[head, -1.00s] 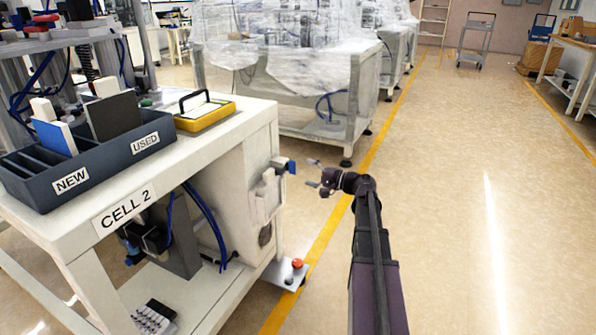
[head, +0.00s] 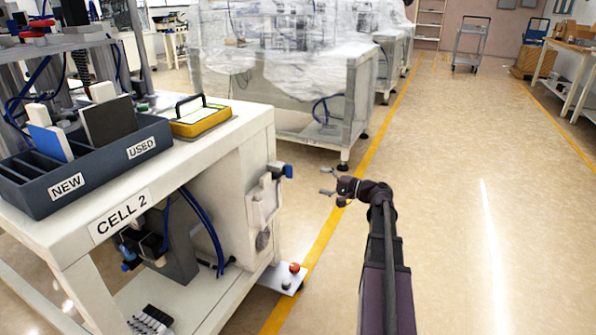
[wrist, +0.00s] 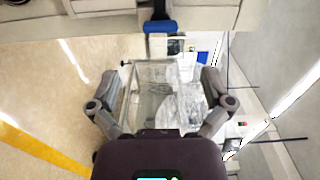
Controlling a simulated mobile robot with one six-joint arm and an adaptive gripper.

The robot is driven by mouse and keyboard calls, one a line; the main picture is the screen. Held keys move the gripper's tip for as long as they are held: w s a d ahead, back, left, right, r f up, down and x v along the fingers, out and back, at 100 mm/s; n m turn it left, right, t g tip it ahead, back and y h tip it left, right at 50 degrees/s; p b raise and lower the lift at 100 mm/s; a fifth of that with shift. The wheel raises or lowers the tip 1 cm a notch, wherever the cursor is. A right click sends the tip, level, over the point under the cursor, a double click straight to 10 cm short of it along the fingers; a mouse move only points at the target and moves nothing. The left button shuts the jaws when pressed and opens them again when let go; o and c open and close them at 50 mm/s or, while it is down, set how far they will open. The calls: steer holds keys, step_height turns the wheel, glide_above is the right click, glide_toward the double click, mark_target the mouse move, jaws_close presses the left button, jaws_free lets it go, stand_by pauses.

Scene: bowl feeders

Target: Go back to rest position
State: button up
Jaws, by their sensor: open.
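My gripper (head: 328,184) is open and empty in the head view, held over the aisle to the right of the white CELL 2 bench (head: 235,130). Its fingers point left toward the side of the bench and touch nothing. In the wrist view my gripper (wrist: 162,98) shows two spread fingers with nothing between them. Beyond the fingers there is a clear-walled machine (wrist: 150,75) with plastic wrap, some way off. A blue handle (head: 287,171) sticks out from the bench's right side, left of my gripper and apart from it.
A dark tray (head: 85,165) marked NEW and USED and a yellow case (head: 203,119) sit on the bench. A red button (head: 294,268) is on a low plate by the yellow floor line (head: 325,235). A wrapped machine (head: 355,105) stands behind. The right-hand floor is clear.

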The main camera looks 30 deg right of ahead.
steer(key=s+a+f+n+g+h+p, duration=0.1)
steer(key=a+f+n+g+p, duration=0.15)
steer(key=a, duration=0.45)
steer(key=s+a+f+n+g+p, duration=0.1)
steer(key=a+g+p, duration=0.15)
steer(key=a, duration=0.35)
steer(key=s+a+f+n+g+h+p, duration=0.1)
steer(key=s+a+n+g, duration=0.15)
steer(key=a, duration=0.45)
steer(key=s+a+n+g+h+p, duration=0.4)
steer(key=s+a+g+h+p, duration=0.35)
steer(key=s+a+h, duration=0.35)
step_height(320, 180, up, 38)
steer(key=d+y+p, duration=0.1)
steer(key=y+p, duration=0.1)
steer(key=p, duration=3.6)
steer(key=shift+s+f+t, duration=0.25)
steer(key=shift+s+t, duration=0.15)
steer(key=shift+s, duration=0.05)
